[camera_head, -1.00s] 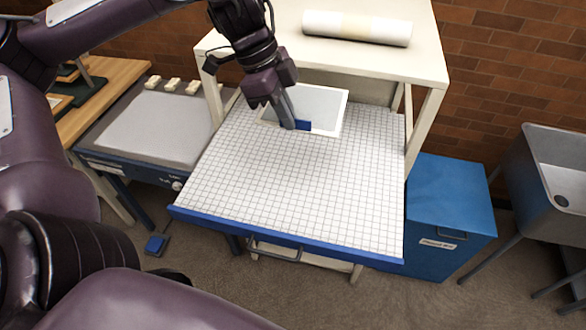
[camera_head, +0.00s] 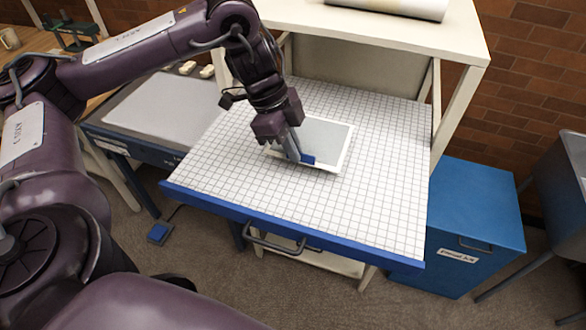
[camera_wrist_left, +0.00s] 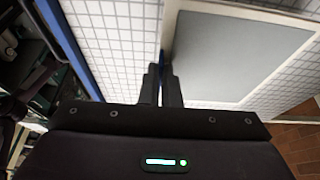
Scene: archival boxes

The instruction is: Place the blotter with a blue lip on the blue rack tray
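The blotter (camera_head: 325,133) is a flat grey sheet with a white border and a small blue lip (camera_head: 308,160) on its near side. It is over the white gridded tray (camera_head: 240,178), which has a blue front edge. I cannot tell whether it rests on the grid or is just above it. My left gripper (camera_head: 296,156) points down at the lip and is shut on it. In the left wrist view the fingers (camera_wrist_left: 163,72) are close together at the edge of the blotter (camera_wrist_left: 235,55). My right gripper is not in view.
A white shelf (camera_head: 380,22) with a pale roll stands above the tray's back. A grey-topped bench (camera_head: 165,105) adjoins on the left. A blue cabinet (camera_head: 470,220) and a metal sink (camera_head: 570,180) stand at right. The grid's front and right are clear.

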